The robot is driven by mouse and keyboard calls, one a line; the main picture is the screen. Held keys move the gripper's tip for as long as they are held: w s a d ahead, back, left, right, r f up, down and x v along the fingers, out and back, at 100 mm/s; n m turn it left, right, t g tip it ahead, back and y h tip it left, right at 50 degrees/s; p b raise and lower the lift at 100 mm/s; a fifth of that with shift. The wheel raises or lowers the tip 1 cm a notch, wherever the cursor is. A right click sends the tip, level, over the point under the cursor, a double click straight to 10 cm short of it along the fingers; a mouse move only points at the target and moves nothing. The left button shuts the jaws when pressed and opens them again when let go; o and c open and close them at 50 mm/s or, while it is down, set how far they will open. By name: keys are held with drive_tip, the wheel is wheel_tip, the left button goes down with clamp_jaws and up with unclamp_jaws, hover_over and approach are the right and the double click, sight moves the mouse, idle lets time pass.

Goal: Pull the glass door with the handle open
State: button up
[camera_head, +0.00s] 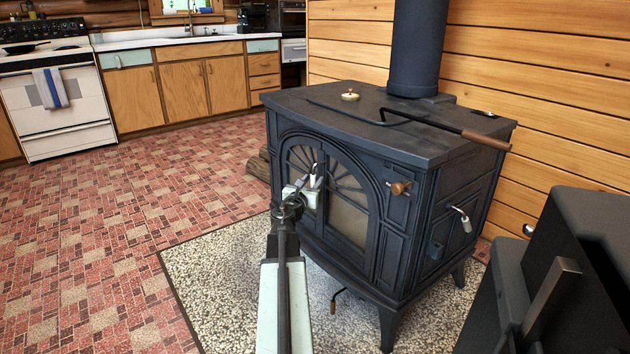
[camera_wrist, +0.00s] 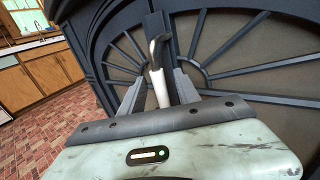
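A black wood stove (camera_head: 385,160) stands on a speckled hearth pad, with two arched glass doors at its front. The right glass door (camera_head: 347,212) and the left one appear shut. A door handle (camera_head: 313,182), curved metal with a pale grip, sits near the seam between the doors. In the wrist view the handle (camera_wrist: 159,80) stands between the two grey fingers of my gripper (camera_wrist: 158,92). The fingers are apart, with a visible gap on the left side of the handle. In the head view my gripper (camera_head: 299,196) is at the doors, and my arm partly hides the left door.
A wooden-handled poker (camera_head: 440,126) lies across the stove top and overhangs its right edge. A side handle (camera_head: 461,218) sticks out on the stove's right. The hearth pad (camera_head: 215,290) and brick-patterned floor (camera_head: 90,240) are clear at left. Cabinets (camera_head: 185,92) line the back.

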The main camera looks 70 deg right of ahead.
drive_tip(key=shift+d, duration=0.7)
drive_tip(key=shift+c, duration=0.3)
clamp_jaws()
drive_tip(key=shift+s, duration=0.2)
idle(0.3)
